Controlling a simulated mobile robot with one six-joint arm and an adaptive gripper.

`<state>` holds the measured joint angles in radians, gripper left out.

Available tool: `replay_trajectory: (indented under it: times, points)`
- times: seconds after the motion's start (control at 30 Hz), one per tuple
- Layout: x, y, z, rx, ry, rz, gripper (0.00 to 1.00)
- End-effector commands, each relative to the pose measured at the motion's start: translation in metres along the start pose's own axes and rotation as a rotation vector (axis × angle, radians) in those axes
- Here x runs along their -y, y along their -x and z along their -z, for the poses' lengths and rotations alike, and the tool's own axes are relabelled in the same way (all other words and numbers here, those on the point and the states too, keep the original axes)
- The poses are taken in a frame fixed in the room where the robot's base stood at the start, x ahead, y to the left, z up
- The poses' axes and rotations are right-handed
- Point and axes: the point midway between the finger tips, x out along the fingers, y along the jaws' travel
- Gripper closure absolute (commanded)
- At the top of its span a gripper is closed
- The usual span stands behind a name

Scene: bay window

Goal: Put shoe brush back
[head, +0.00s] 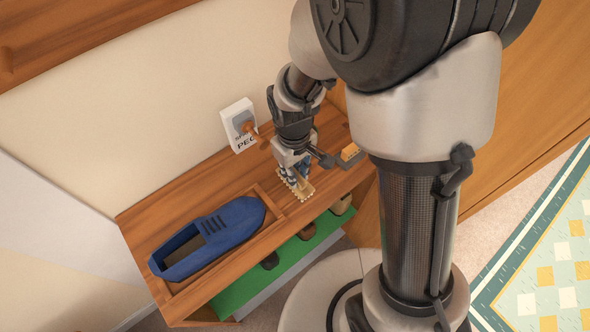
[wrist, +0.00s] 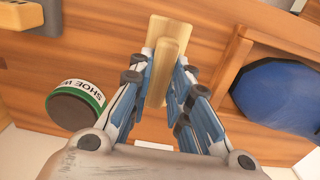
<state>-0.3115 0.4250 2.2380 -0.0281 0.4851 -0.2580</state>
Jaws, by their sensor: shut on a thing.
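The shoe brush (wrist: 172,28) is a tan wooden block with a raised grip along its top. My gripper (wrist: 165,72) is shut on the grip, with a finger on each side. In the head view my gripper (head: 295,176) is low over the wooden bench, and the brush (head: 304,190) shows under the fingers. I cannot tell whether the brush touches the bench top. A white plate (head: 236,113) with a brown peg and the letters "PEG" is on the wall behind.
A blue shoe (head: 212,238) lies in a wooden tray (head: 270,207) left of my gripper. A dark tin (wrist: 75,106) with a green-edged "SHOE W" label is close beside the fingers in the wrist view. An orange block (head: 349,152) lies at the bench's right. A green shelf (head: 240,289) is below.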

Motion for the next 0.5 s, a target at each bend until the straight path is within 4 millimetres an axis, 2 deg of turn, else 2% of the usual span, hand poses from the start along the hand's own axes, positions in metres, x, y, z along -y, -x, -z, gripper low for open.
replay_trajectory:
  times: [0.17, 0.2, 0.5]
  points:
    - [0.0000, -0.0027, -0.0001, 0.000, 0.000, 0.000, 1.00]
    - [0.0000, -0.0026, 0.0000, 0.000, 0.000, 0.000, 0.81]
    - [0.0000, -0.0023, 0.0000, 0.000, 0.000, 0.000, 0.61]
